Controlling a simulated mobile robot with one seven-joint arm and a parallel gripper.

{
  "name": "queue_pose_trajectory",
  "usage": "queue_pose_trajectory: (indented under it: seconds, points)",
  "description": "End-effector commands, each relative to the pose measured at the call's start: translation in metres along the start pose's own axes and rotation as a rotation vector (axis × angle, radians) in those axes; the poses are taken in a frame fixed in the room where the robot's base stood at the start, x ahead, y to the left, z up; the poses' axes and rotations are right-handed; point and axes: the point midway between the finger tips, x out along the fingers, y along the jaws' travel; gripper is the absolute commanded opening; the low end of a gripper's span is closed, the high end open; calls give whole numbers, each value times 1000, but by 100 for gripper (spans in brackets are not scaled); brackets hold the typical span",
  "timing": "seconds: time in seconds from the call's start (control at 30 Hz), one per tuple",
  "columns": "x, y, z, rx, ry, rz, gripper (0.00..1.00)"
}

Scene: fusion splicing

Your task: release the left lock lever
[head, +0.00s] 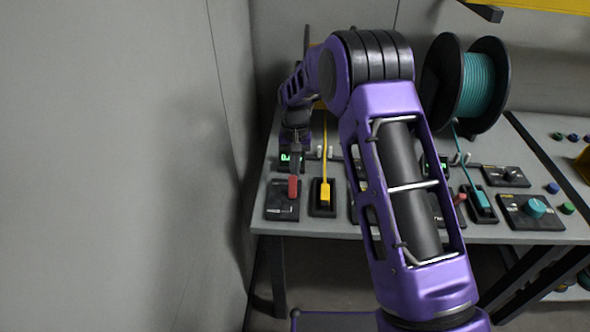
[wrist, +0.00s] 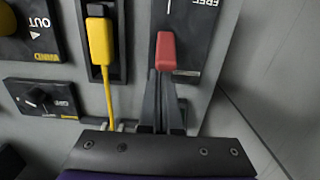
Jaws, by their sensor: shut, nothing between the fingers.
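The left lock lever has a red handle (head: 293,187) and stands on a black plate (head: 284,208) at the left end of the bench. In the wrist view the red handle (wrist: 166,50) is right of centre, with the inverted word FREE on the plate beyond it. My gripper (head: 294,170) reaches down to the lever from behind. Its dark fingers (wrist: 163,82) are shut, with the tips at the near end of the red handle in the wrist view. They look close to it or touching; I cannot tell which. The lever's pivot is hidden.
A yellow connector (head: 325,193) with a yellow cable sits in a black holder just right of the lever plate. A teal spool (head: 478,85) and a teal knob (head: 536,207) are farther right. A grey wall (head: 130,160) stands close on the left. My arm hides the bench middle.

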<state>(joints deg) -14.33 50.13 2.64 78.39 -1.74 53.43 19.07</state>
Motion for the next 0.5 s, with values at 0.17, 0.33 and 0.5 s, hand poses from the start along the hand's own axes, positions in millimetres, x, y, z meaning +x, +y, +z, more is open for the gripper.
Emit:
queue_pose_trajectory:
  seconds: [0.17,0.33,0.5]
  points:
    - [-1,0,3,-1,40,0,0]
    - [-1,0,5,0,60,0,0]
    - [-1,0,8,-1,101,0,0]
